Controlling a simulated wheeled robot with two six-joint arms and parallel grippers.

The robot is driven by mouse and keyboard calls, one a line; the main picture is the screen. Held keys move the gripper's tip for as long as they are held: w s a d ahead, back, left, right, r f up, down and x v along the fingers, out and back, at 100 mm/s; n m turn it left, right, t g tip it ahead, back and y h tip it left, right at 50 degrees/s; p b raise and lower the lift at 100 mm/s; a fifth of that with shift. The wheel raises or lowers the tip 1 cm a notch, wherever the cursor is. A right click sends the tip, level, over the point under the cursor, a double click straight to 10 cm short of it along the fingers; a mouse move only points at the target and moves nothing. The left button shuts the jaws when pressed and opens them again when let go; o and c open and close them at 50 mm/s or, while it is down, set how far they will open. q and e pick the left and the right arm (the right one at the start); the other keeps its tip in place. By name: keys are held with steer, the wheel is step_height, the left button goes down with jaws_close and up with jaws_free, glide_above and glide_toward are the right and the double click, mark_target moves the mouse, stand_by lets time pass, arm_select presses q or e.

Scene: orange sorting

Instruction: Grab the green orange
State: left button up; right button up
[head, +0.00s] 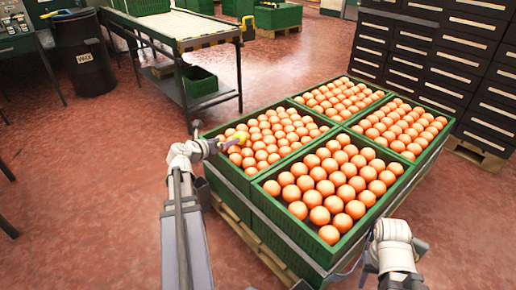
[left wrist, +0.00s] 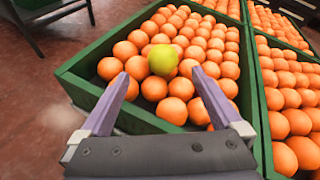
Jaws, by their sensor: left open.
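The green orange (left wrist: 162,60) is yellow-green and lies among orange ones in a green crate (left wrist: 85,90). In the head view the green orange (head: 241,136) shows at the left edge of the fruit in the back-left part of the crate stack. My left gripper (left wrist: 161,92) is open and empty, its two purple-grey fingers spread on the near side of the green orange, apart from it. In the head view my left gripper (head: 230,144) is over that crate's left edge. My right gripper (head: 372,268) is at the lower right, mostly hidden by its wrist; its jaws cannot be made out.
Several orange-filled green crates (head: 250,188) stand on a wooden pallet (head: 252,240). Dark drawer cabinets (head: 440,55) stand at the back right. The red floor at left is mostly clear.

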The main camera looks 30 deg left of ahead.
mark_target(236, 137)
arm_select(q)
steer(key=shift+w+d+f, duration=0.15)
steer(key=shift+w, duration=0.05)
steer(key=shift+b+x, duration=1.35)
steer(key=shift+x, duration=2.25)
steer(key=shift+w, duration=0.35)
steer(key=shift+c, duration=0.2)
steer(key=c, duration=1.4)
steer(key=shift+c, duration=0.2)
step_height(236, 137, up, 10)
steer(key=p, duration=1)
